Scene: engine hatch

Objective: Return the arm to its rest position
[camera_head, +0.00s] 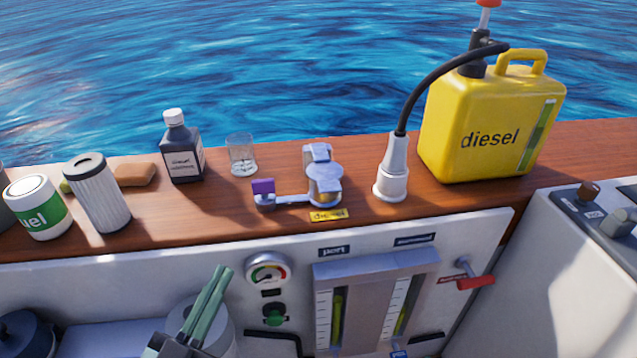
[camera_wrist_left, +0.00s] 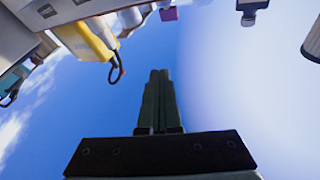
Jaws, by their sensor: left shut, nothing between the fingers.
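My left gripper (camera_head: 222,285) rises from the bottom of the head view, in front of the white panel below the wooden ledge. Its two green fingers are together with nothing between them. In the left wrist view the gripper (camera_wrist_left: 159,75) also shows its fingers side by side, pointing up the picture against blue and pale background, touching nothing. My right gripper is in neither view.
On the wooden ledge (camera_head: 226,205) stand a striped filter (camera_head: 99,195), a dark bottle (camera_head: 183,150), a glass (camera_head: 241,154), a metal filler fitting (camera_head: 323,180) and a yellow diesel can (camera_head: 485,125). The panel holds a gauge (camera_head: 268,272) and a red-handled valve (camera_head: 475,281).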

